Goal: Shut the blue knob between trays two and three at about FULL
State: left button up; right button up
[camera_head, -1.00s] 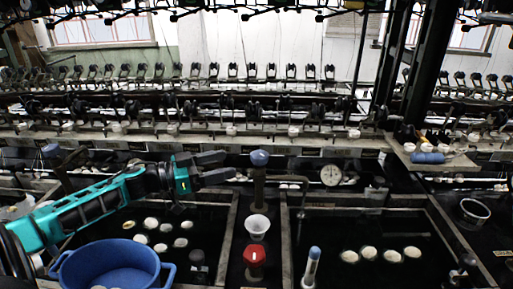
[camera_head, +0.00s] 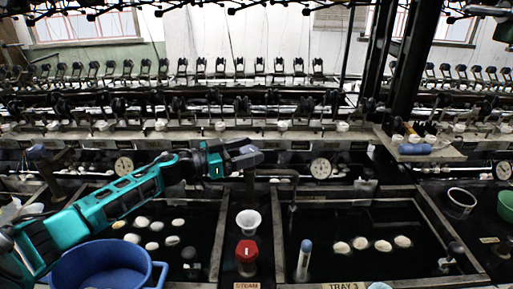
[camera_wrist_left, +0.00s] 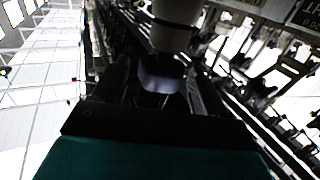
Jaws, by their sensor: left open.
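My left gripper (camera_head: 246,153) reaches in from the left over the divider between two dark water trays. Its fingers are open at the top of a dark post (camera_head: 250,188) and hide the blue knob there. In the left wrist view, a blue-grey rounded shape, which looks like the knob (camera_wrist_left: 160,78), lies between the open fingers. I cannot tell whether they touch it. The tray to the right bears a TRAY 3 label (camera_head: 344,286). My right gripper is not in view.
A white cup (camera_head: 248,221) and a red STEAM knob (camera_head: 246,252) stand in front of the post. A blue-topped stick (camera_head: 305,258) is in the right tray. A blue basin (camera_head: 98,268) stands at lower left. A gauge (camera_head: 320,168) is behind.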

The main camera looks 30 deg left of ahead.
pick_arm(q)
jog(key=shift+x, duration=1.5)
jog(key=shift+c, duration=0.5)
jog(key=c, duration=0.9)
jog(key=shift+o, duration=0.2)
